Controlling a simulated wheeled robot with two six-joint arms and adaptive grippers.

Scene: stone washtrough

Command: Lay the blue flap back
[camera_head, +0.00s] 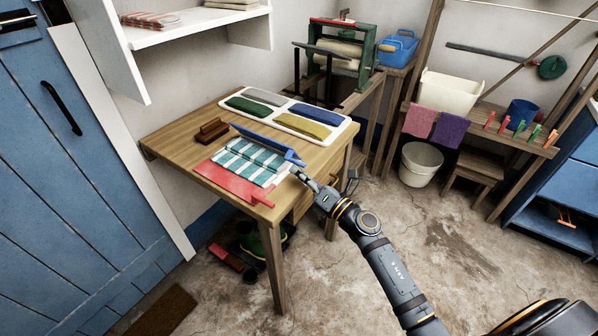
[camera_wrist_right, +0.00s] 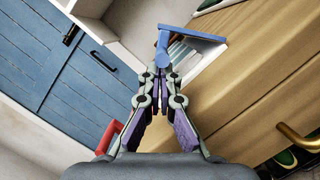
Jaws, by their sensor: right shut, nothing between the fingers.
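The blue flap (camera_head: 262,142) stands raised and tilted along the back edge of a folding board on the wooden table. A teal-and-white striped cloth (camera_head: 246,163) lies in front of it. The red flap (camera_head: 232,182) lies flat at the front. My right gripper (camera_head: 296,172) is shut and empty at the board's right end, close to the blue flap's end tab. In the right wrist view the blue flap (camera_wrist_right: 198,36) and its tab show just beyond the shut fingertips (camera_wrist_right: 161,72); I cannot tell if they touch. My left gripper is not in view.
A white tray (camera_head: 338,122) with several folded coloured cloths lies behind the board. A brown wooden block (camera_head: 211,131) stands at the table's left. A mangle (camera_head: 345,50) stands behind, with shelves to the right.

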